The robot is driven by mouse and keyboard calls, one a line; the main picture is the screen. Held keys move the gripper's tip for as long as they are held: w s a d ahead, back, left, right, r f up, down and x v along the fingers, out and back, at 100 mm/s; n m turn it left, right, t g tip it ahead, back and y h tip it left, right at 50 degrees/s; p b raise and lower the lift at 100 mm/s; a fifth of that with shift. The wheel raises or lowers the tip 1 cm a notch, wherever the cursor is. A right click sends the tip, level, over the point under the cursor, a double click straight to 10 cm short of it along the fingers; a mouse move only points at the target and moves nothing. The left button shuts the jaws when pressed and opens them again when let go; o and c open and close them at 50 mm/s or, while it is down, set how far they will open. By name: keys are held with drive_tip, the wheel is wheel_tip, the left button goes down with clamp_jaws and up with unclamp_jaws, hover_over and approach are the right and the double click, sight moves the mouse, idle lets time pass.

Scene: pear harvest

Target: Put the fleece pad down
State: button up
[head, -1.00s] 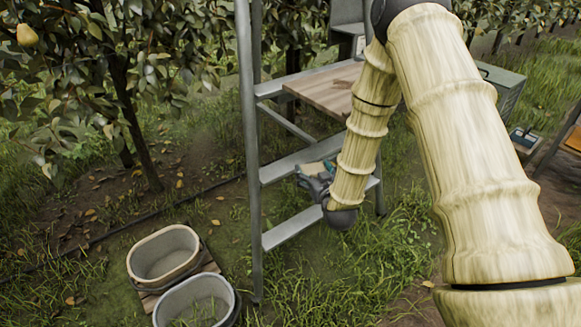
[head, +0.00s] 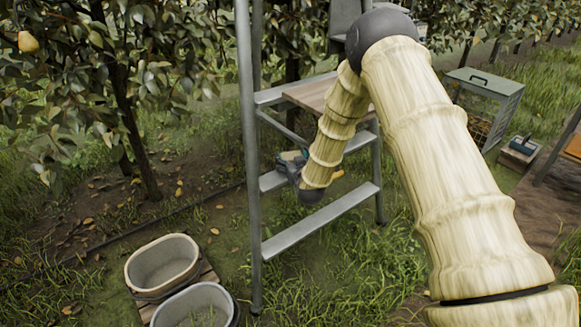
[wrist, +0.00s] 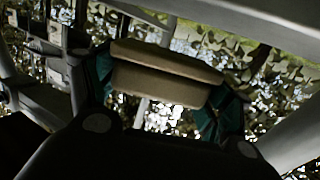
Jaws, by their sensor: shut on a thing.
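The fleece pad (wrist: 165,78) is a beige-brown block in the wrist view, held between the two teal-tipped fingers of my gripper (wrist: 160,95). In the head view my gripper (head: 290,165) is at the ladder, near a middle step and below the wooden board. The pad is mostly hidden there by my arm and the ladder. The wooden board (head: 312,95) lies on the ladder, partly covered by my arm.
The metal ladder (head: 249,150) stands around my gripper, with rails and steps close by. Two buckets (head: 162,262) stand on the ground at lower left. A green-grey crate (head: 485,85) stands at right. A pear (head: 28,41) hangs upper left.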

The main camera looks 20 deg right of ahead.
drive_tip(key=shift+w+f, duration=0.2)
drive_tip(key=shift+f, duration=1.55)
drive_tip(key=shift+f+b, duration=0.15)
drive_tip(key=shift+b, duration=0.15)
drive_tip(key=o, duration=1)
